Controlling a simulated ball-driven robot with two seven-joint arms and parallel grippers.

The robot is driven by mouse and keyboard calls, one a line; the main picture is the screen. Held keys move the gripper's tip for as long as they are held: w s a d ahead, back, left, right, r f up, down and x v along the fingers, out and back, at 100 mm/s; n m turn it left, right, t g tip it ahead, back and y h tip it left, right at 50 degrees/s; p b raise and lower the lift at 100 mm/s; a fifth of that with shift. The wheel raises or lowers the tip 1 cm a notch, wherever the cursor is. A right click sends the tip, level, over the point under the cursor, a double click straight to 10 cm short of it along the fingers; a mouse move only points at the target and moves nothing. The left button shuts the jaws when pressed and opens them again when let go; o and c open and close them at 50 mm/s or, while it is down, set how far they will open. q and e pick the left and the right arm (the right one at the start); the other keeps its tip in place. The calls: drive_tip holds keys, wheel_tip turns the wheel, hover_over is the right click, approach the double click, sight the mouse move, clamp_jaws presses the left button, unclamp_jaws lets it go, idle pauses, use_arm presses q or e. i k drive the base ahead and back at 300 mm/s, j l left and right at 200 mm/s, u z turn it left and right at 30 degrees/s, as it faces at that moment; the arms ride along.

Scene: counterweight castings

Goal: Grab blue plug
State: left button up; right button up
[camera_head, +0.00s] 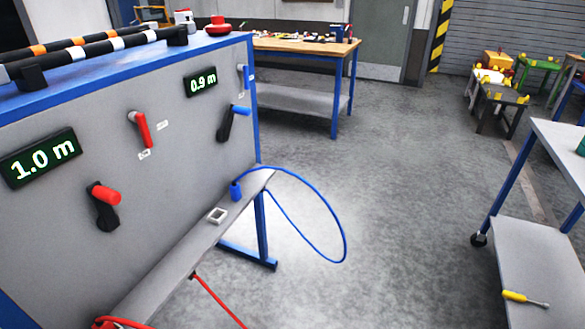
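A blue plug (236,191) stands on the narrow grey ledge (183,253) along the foot of the grey panel (75,235). A blue cable (343,232) runs from it, loops out over the ledge's right end and hangs in the air above the floor. The plug looks roughly upright and nothing grips it. Neither of my grippers shows in the head view.
A small pale square socket (217,215) sits on the ledge near the plug. Red cable (215,297) hangs off the ledge. Red and blue handles stick out from the panel. A cart (535,275) with a yellow screwdriver (524,298) stands right. The floor between is clear.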

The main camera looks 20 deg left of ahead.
sight(235, 189)
drive_tip(key=i+u, duration=0.1)
drive_tip(key=i, duration=0.65)
drive_tip(key=i+l+u, duration=0.1)
drive_tip(key=i, duration=0.65)
drive_tip(key=i+l+u, duration=0.15)
drive_tip(key=i+u, duration=0.2)
drive_tip(key=u, duration=0.15)
drive_tip(key=i+l+u, duration=0.3)
drive_tip(key=u, duration=0.2)
drive_tip(key=i+l+u, duration=0.3)
drive_tip(key=u, duration=0.2)
drive_tip(key=k+l, duration=0.05)
